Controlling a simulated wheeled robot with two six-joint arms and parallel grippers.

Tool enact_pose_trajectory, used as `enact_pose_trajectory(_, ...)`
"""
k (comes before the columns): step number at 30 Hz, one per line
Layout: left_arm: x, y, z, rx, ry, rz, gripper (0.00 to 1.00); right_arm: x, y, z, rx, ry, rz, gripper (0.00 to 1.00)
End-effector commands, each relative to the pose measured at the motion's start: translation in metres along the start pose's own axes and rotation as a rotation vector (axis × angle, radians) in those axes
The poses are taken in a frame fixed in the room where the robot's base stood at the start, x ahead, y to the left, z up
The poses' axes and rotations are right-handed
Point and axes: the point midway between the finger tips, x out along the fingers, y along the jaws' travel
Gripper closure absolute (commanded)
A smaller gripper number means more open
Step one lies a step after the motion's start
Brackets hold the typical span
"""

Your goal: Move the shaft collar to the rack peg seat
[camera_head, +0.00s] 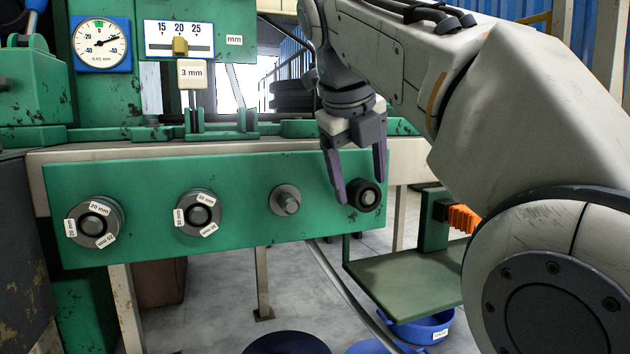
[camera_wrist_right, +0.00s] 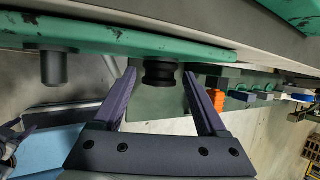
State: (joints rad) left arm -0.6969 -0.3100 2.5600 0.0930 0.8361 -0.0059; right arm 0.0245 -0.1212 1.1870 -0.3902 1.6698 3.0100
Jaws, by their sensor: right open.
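A green rack panel (camera_head: 240,172) runs across the front. A small dark ringed part (camera_head: 366,196), perhaps the shaft collar, sits at the panel's right end and shows as a black grooved piece in the wrist view (camera_wrist_right: 160,72). My right gripper (camera_head: 361,188) is open, with its purple fingers on either side of this part and no clear contact. A bare peg (camera_head: 286,200) stands left of it, also seen in the wrist view (camera_wrist_right: 54,68). Two grey collars with white labels, one at far left (camera_head: 95,221) and one at centre left (camera_head: 198,212), sit on the panel.
A gauge dial (camera_head: 100,44) and a mm scale (camera_head: 180,40) stand above the panel at left. A green shelf plate (camera_head: 410,278) with an orange part (camera_head: 460,218) lies below right. A blue bin (camera_head: 420,328) is on the floor. Space in front of the panel's left half is clear.

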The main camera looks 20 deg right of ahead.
Motion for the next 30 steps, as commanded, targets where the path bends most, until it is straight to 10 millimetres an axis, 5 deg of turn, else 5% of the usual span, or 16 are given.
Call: enact_pose_trajectory(30, -0.002, 0.0, 0.0, 0.0, 0.0, 0.0, 0.5, -0.027, 0.0, 0.0, 0.0, 0.001, 0.0, 0.25)
